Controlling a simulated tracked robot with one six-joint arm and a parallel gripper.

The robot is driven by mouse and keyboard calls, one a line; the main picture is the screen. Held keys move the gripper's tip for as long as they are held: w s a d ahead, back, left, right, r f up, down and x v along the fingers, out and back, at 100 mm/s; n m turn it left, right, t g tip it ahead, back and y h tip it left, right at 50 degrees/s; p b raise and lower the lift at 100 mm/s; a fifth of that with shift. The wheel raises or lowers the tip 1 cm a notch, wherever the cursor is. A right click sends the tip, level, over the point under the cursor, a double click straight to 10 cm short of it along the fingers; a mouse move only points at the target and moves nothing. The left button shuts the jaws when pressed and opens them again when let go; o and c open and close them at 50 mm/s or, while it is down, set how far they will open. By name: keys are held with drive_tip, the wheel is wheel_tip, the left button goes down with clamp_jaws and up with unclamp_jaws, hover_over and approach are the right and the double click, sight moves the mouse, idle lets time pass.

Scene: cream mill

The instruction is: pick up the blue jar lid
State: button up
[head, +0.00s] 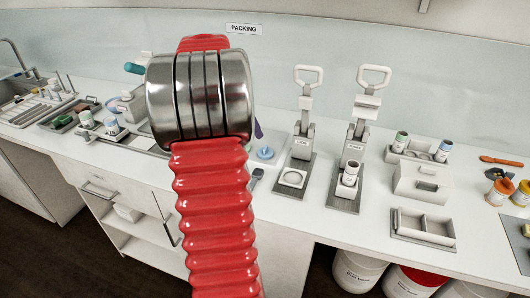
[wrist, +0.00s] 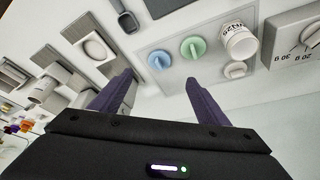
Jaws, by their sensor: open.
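The blue jar lid (wrist: 159,60) lies on a light grey mat in the wrist view, just beyond the gap between my fingertips. In the head view the blue lid (head: 265,153) shows on the counter just right of my red arm. My gripper (wrist: 160,80) is open and empty, with its purple fingers spread wide. In the head view my arm hides most of the gripper; only a sliver of purple shows beside it. How high the fingers are above the lid is hard to tell.
A green lid (wrist: 193,47), a white printed jar (wrist: 239,41) and a white lid (wrist: 235,70) sit close to the blue lid. Two lever presses (head: 300,140) stand to the right. A white box (head: 421,183) and grey tray (head: 423,227) are farther right.

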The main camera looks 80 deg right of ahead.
drive_tip(key=shift+f, duration=0.1)
approach(264, 149)
drive_tip(key=x, duration=0.3)
drive_tip(key=w+x, duration=0.1)
drive_tip(key=shift+s+d+f, duration=0.1)
drive_tip(key=shift+d+f, duration=0.05)
drive_tip(key=shift+f, duration=0.2)
drive_tip(key=shift+s+x, duration=0.1)
drive_tip(key=shift+x, duration=1.2)
drive_tip(key=shift+s+x, duration=0.15)
drive_tip(key=shift+x, duration=1.15)
drive_tip(key=shift+d+r, duration=0.15)
drive_tip(key=shift+c, duration=0.5)
drive_tip(key=c, duration=1)
